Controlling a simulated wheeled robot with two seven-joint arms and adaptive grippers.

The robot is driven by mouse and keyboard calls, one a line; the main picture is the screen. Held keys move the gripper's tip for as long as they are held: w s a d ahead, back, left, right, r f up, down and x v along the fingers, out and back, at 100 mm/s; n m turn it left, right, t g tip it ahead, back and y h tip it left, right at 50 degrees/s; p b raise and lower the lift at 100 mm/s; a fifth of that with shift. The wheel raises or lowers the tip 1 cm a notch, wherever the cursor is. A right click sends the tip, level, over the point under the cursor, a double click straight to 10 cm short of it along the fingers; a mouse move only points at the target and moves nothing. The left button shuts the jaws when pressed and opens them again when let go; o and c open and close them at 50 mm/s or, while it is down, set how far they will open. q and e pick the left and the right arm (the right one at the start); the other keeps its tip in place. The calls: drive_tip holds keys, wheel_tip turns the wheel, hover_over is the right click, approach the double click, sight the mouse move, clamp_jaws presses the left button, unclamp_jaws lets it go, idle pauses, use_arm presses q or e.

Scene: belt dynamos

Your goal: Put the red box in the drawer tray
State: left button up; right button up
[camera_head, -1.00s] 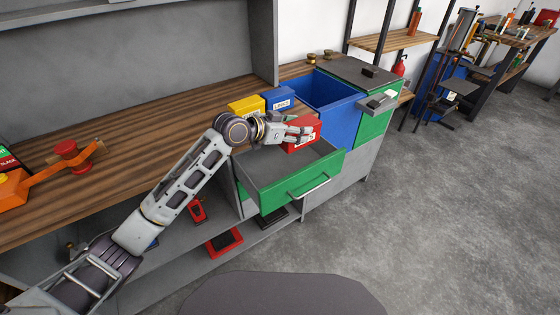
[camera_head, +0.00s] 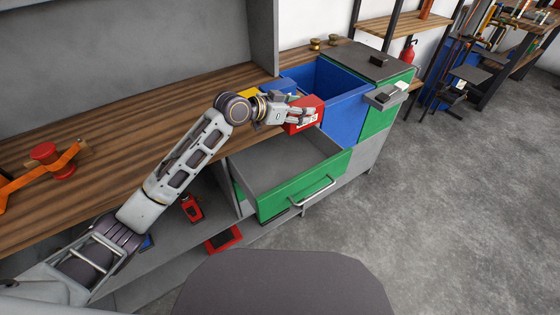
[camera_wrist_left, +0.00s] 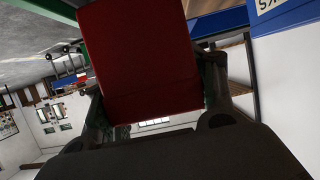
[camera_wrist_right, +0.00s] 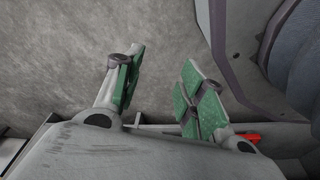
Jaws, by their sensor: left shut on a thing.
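The red box (camera_head: 309,108) with a white label is held by my left gripper (camera_head: 300,120), above the back of the open drawer tray (camera_head: 318,178). The tray has a grey inside, a green front and a bar handle. The part of its inside that shows is empty. In the left wrist view the red box (camera_wrist_left: 140,60) fills the space between the two fingers. My right gripper (camera_wrist_right: 163,75) shows only in the right wrist view; its green-padded fingers are apart with nothing between them, over grey floor.
A yellow box (camera_head: 248,92) and a blue box (camera_head: 279,87) stand on the wooden bench (camera_head: 130,125) behind my left arm, partly hidden. A deep blue open bin (camera_head: 345,117) adjoins the drawer.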

use_arm(q)
drive_tip(key=shift+r, duration=0.15)
drive_tip(key=b, duration=0.2)
hover_over(295, 162)
wheel_tip(295, 162, down, 14)
drive_tip(key=shift+a, duration=0.1)
use_arm(e)
wheel_tip(295, 162, up, 6)
drive_tip(key=w+a, duration=0.2)
drive_tip(key=shift+a, duration=0.3)
drive_tip(key=shift+w, duration=0.15)
use_arm(q)
drive_tip(key=shift+f+b, duration=0.3)
drive_tip(key=shift+f, duration=1.3)
drive_tip(key=shift+f+b, duration=0.3)
drive_tip(key=shift+f, duration=0.15)
use_arm(e)
drive_tip(key=r, duration=0.2)
drive_tip(key=shift+w+a+r+g, duration=0.15)
drive_tip(key=shift+a+r+g, duration=0.15)
drive_tip(key=shift+a, duration=0.05)
